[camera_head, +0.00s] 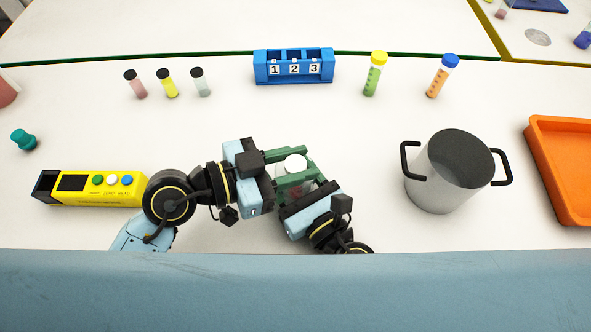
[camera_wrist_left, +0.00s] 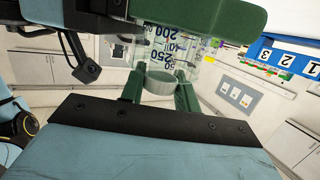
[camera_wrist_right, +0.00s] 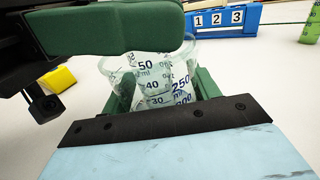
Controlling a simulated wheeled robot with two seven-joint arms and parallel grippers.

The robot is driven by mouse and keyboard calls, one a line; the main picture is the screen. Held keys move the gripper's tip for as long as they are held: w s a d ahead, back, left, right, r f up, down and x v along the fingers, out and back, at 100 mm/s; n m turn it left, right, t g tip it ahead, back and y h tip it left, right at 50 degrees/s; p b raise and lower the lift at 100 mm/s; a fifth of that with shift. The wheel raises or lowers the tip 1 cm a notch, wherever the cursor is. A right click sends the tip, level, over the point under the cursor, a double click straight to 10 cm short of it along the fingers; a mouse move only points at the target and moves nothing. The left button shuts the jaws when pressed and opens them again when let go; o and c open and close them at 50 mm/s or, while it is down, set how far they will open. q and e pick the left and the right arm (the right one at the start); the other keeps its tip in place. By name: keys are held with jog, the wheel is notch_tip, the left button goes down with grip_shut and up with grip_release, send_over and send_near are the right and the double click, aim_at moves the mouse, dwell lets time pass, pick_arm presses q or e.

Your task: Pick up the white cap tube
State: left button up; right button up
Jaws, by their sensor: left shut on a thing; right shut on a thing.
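The white cap tube shows its round white cap (camera_head: 295,163) from above, between the green fingers of my left gripper (camera_head: 289,166). My left gripper is shut on the tube. My right gripper (camera_head: 303,184) comes in from below right and is shut on a clear graduated beaker. The beaker (camera_wrist_left: 157,40) carries 200 and 250 marks in the left wrist view. In the right wrist view the tube (camera_wrist_right: 153,83), with its 50, 40 and 30 marks, appears within the beaker's outline. The fingers hide much of both, and I cannot tell how deep the tube sits.
A blue rack (camera_head: 293,69) numbered 1, 2, 3 stands behind. Black-capped vials (camera_head: 168,83) are at back left; a yellow-capped tube (camera_head: 374,75) and blue-capped tube (camera_head: 442,76) at back right. A pot (camera_head: 445,178), an orange tray (camera_head: 557,160) and a yellow device (camera_head: 100,188) flank my arms.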

pick_arm(q)
jog(key=shift+r, duration=0.1)
jog(key=shift+r, duration=4.95)
pick_arm(e)
jog(key=o, duration=1.2)
jog(key=v, duration=1.2)
pick_arm(q)
jog(key=shift+s, duration=0.15)
pick_arm(e)
jog(key=shift+s, duration=0.2)
